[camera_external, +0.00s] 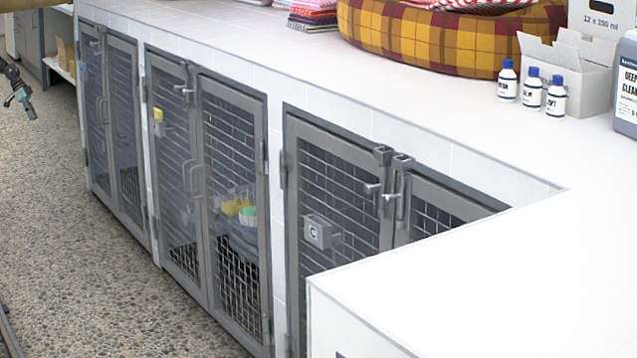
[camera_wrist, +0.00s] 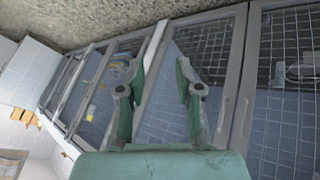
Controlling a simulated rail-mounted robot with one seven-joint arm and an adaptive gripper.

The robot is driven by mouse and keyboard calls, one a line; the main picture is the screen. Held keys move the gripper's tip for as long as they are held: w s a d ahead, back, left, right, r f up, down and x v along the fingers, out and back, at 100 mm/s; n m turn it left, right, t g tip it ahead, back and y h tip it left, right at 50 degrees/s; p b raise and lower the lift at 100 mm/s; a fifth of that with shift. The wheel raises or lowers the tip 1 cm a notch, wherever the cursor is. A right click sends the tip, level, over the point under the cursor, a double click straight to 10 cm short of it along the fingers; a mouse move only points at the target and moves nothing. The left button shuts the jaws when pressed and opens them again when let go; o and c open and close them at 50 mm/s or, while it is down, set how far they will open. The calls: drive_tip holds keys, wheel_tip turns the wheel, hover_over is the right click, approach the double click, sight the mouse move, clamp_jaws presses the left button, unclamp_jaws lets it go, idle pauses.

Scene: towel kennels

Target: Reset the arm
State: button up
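My gripper (camera_wrist: 160,75) shows in the wrist view with its two green-grey fingers spread apart and nothing between them. In the external view, my gripper (camera_external: 22,98) is at the far left edge, above the pebbled floor and away from the kennel doors. Most of my arm is out of frame there. In the wrist view, kennel doors (camera_wrist: 232,98) with grey frames and wire mesh lie beyond the fingers and look strongly tilted. I see no contact between the fingers and the doors.
A row of kennel doors (camera_external: 233,180) with latches runs under a white counter (camera_external: 390,95). A plaid pet bed (camera_external: 440,38), small bottles (camera_external: 531,90) and an open white box (camera_external: 575,75) stand on it. The pebbled floor (camera_external: 90,250) is clear.

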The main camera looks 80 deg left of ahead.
drive_tip(key=s+a+f+g+y, duration=0.1)
drive_tip(key=s+a+f+g, duration=0.3)
drive_tip(key=s, duration=0.9)
drive_tip(key=s+a+f+g+y, duration=0.1)
drive_tip(key=s+a+f+g, duration=0.2)
drive_tip(key=s, duration=1)
drive_tip(key=s+a+f+g+y, duration=0.2)
drive_tip(key=s+a+f+g, duration=0.2)
drive_tip(key=s, duration=0.9)
drive_tip(key=shift+s+a+f+g, duration=0.35)
drive_tip(key=shift+a+g, duration=0.45)
drive_tip(key=shift+a, duration=0.3)
